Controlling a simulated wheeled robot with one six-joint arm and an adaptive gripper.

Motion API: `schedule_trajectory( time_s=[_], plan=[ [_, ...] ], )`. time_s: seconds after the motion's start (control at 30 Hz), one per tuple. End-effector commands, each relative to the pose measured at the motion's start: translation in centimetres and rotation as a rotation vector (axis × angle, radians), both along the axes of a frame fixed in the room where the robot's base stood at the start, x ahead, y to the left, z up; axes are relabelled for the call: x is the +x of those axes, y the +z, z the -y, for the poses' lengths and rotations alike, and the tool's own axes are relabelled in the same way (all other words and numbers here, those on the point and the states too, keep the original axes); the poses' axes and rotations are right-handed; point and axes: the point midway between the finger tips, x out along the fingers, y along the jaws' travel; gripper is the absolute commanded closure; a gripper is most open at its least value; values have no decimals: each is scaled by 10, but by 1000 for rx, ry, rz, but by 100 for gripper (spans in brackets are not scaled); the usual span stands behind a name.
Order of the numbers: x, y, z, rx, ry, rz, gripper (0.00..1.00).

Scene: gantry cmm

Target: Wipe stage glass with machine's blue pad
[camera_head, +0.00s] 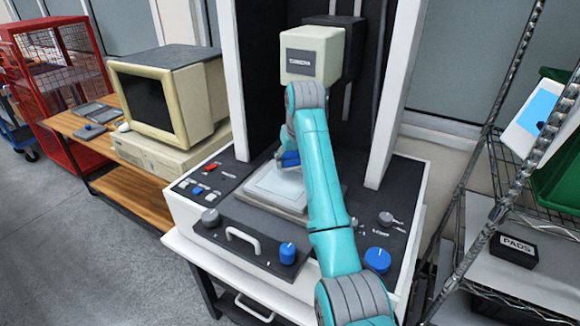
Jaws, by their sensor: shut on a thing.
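The stage glass (272,187) is a pale, light-blue plate in a grey frame, in the middle of the measuring machine. My arm reaches over the machine from the front right. My gripper (289,166) is low over the back right part of the glass and mostly hidden behind my own arm. It is shut on a small blue thing (288,158), which looks like the blue pad. I cannot tell whether the pad touches the glass.
The machine's cream head (312,55) hangs above the stage between white columns. Blue knobs (377,260) and a white handle (243,238) stand at the front. An old computer (172,95) is at left. A wire rack at right holds a black PADS box (513,250).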

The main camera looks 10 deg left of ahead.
Motion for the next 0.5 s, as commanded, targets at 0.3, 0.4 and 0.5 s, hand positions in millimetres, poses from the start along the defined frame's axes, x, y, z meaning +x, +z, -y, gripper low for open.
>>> schedule_trajectory(
  time_s=[0.3, 0.4, 0.5],
  plan=[
    [3, 32, 3, 2, -2, 4, 71],
    [4, 40, 4, 1, -4, 3, 71],
    [4, 48, 4, 2, -4, 4, 71]
  ],
)
